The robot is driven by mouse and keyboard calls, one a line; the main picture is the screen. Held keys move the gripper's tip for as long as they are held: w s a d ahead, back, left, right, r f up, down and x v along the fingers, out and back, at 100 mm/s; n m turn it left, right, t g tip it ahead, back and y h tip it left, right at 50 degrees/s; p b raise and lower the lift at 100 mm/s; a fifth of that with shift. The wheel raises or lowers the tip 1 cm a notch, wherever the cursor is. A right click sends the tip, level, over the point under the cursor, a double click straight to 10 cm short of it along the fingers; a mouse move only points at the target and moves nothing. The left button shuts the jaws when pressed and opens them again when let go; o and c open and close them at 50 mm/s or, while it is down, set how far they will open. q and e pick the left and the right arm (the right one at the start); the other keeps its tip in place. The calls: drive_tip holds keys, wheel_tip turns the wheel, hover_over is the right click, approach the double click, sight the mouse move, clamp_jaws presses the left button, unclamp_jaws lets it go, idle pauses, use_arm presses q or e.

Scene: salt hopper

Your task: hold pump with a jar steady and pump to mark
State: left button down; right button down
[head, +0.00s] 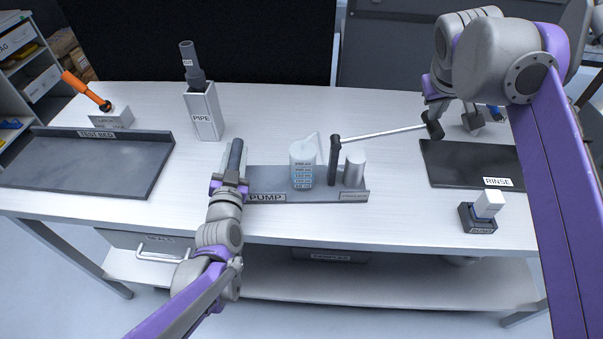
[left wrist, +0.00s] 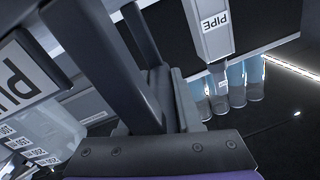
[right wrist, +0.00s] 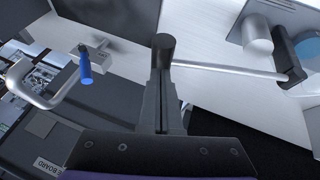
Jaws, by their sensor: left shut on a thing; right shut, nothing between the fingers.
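The pump (head: 270,197) is a grey plate with a black post (head: 335,165), a silver cylinder (head: 354,168) and a clear jar (head: 302,168) with pale blue marked bands. The jar's exact level is too small to read. My left gripper (head: 234,170) is shut at the plate's left end, on the pump; the exact part held is hidden. A thin pump lever (head: 385,132) runs right from the post. My right gripper (head: 434,118) is shut and empty, at the lever's dark end knob (right wrist: 162,48). The jar's printed side shows in the left wrist view (left wrist: 38,148).
A PIPE holder (head: 204,112) stands behind left.

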sight(434, 128)
drive_tip(key=shift+f, duration=0.2)
drive_tip(key=shift+d+f, duration=0.25)
drive_tip(key=shift+f, duration=0.95)
drive_tip(key=shift+d+f, duration=0.2)
drive_tip(key=shift+f, duration=1.9)
wheel_tip(434, 128, up, 9)
drive_tip(key=a, duration=0.1)
drive_tip(key=shift+a, duration=0.2)
